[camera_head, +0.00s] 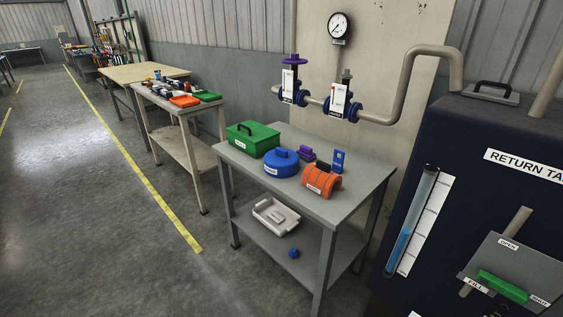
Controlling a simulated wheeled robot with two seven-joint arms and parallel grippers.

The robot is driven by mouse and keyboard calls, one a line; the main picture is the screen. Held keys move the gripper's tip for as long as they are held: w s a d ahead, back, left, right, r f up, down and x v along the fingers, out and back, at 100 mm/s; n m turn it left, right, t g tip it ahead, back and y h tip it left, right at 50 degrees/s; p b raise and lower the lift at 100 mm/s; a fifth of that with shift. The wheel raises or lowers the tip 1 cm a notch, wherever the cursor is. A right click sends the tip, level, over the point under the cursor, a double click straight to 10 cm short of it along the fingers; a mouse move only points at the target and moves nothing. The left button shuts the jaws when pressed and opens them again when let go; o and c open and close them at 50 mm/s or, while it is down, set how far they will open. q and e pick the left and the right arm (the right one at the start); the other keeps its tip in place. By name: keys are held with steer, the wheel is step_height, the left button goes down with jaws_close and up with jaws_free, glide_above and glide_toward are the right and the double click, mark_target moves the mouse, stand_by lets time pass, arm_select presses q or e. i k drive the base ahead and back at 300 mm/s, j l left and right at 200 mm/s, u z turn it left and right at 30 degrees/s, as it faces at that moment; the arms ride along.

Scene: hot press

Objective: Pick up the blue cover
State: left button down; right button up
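The blue cover (281,163) is a round blue lid with a raised handle on top and a white label on its front side. It sits on the grey table (349,197) in the middle of the head view. A green box (252,139) with a handle stands just to its left and behind. An orange ribbed cylinder-shaped piece (322,180) with a label is to its right. Neither of my grippers shows in this view.
A small purple piece (307,154) and a small upright blue piece (338,161) stand behind the cover. A white tray (262,221) and a small blue object (293,253) are on the lower shelf. Pipes with valves (340,104) are behind; a dark tank (460,150) stands right. Floor at left is clear.

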mark_target(279, 163)
steer(key=i+j+z, duration=0.45)
steer(key=i+j, duration=0.25)
steer(key=j, duration=0.15)
steer(key=i+j+z, duration=0.25)
steer(key=j, duration=0.25)
